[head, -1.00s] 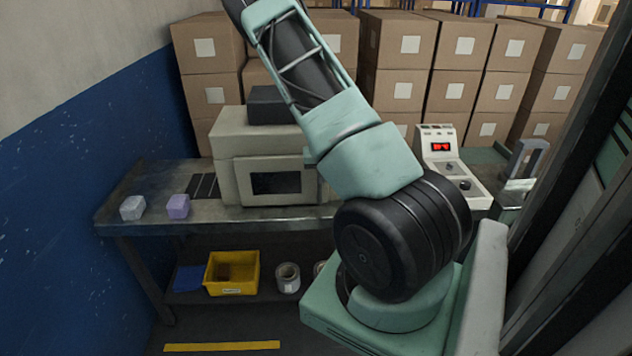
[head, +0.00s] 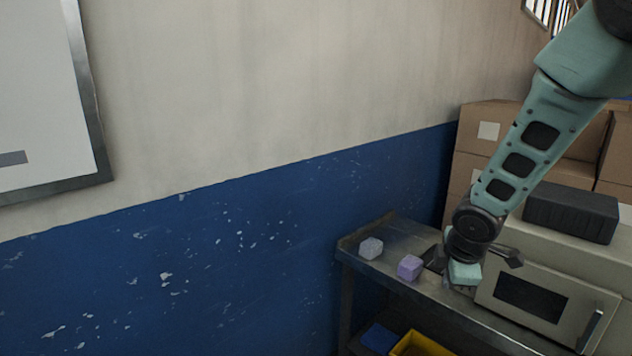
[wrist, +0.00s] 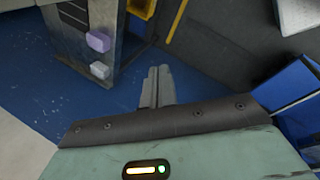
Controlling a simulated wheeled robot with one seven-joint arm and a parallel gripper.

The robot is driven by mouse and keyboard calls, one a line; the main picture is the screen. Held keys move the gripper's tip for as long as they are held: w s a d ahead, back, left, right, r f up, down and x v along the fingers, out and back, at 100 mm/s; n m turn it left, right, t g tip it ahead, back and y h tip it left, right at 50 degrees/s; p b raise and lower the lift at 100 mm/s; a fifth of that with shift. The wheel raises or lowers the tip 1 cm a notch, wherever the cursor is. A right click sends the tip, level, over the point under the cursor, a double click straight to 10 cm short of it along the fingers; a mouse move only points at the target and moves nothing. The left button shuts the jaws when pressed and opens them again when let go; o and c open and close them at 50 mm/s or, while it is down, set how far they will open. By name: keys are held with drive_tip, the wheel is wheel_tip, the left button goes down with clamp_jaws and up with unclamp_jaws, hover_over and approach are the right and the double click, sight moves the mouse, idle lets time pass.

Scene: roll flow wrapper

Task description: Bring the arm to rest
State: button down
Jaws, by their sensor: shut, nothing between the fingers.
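My gripper (wrist: 158,72) is shut and empty in the wrist view, its two fingers side by side, apart from anything else there. In the head view my arm reaches down from the upper right. Its teal hand (head: 465,272) hangs in front of the steel bench, left of the wrapper machine; the fingertips are hard to make out there. A purple block (head: 409,267) and a pale grey block (head: 371,248) sit on the bench's left end. The purple block (wrist: 98,41) and the grey block (wrist: 99,70) also show in the wrist view.
The beige machine (head: 538,299) with a dark window stands on the bench (head: 388,230). A black box (head: 572,211) is on top of it. A yellow bin (head: 420,344) is below. Stacked cartons (head: 489,150) stand behind. A blue-and-grey wall (head: 200,235) borders the left.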

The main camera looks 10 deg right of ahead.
drive_tip(key=s+a+r+m+g+y+b, duration=0.2)
drive_tip(key=s+a+m, duration=0.2)
drive_tip(key=s+a, duration=1)
drive_tip(key=s+a+m+g+b, duration=0.1)
drive_tip(key=s+a+m+g, duration=0.1)
drive_tip(key=s+a, duration=0.6)
drive_tip(key=s, duration=0.4)
drive_tip(key=shift+a+r, duration=0.2)
drive_tip(key=shift+r, duration=0.15)
